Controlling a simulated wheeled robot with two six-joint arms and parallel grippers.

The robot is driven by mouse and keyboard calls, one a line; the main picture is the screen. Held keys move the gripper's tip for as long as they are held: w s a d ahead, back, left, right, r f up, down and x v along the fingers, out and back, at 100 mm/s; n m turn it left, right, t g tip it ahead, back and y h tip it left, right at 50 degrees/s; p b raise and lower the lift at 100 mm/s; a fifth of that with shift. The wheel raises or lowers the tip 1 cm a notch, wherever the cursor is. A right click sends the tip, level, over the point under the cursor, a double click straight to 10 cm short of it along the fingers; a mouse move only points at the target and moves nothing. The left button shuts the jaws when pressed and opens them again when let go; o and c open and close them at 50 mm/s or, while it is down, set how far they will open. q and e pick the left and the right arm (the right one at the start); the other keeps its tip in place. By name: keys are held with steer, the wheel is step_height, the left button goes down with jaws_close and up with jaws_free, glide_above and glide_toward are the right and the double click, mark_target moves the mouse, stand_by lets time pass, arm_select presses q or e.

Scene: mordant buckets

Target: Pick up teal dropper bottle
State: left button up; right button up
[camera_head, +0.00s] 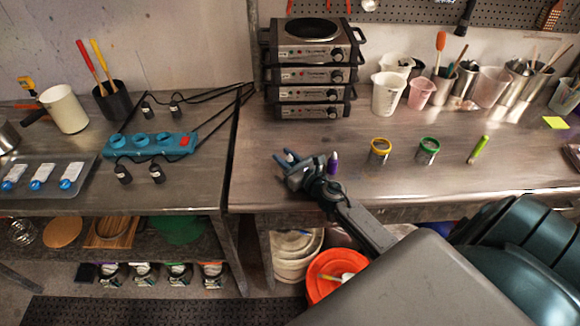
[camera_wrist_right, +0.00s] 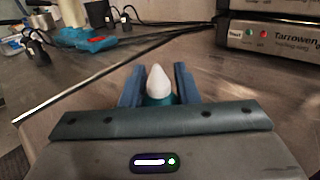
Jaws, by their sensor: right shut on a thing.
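The teal dropper bottle (camera_wrist_right: 158,84) shows in the right wrist view as a white pointed tip over a small teal part. It is between the two blue fingers of my right gripper (camera_wrist_right: 158,88), which is shut on it. The lower part of the bottle is hidden by the gripper. In the head view, my right gripper (camera_head: 286,157) is low over the front left of the right-hand bench, and the bottle cannot be made out there. My left gripper is not in view.
Stacked hot plates (camera_head: 311,75) stand behind. A blue power strip (camera_head: 153,143) lies on the left bench.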

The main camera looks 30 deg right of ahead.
step_height(320, 180, up, 10)
steer(key=p, duration=0.9)
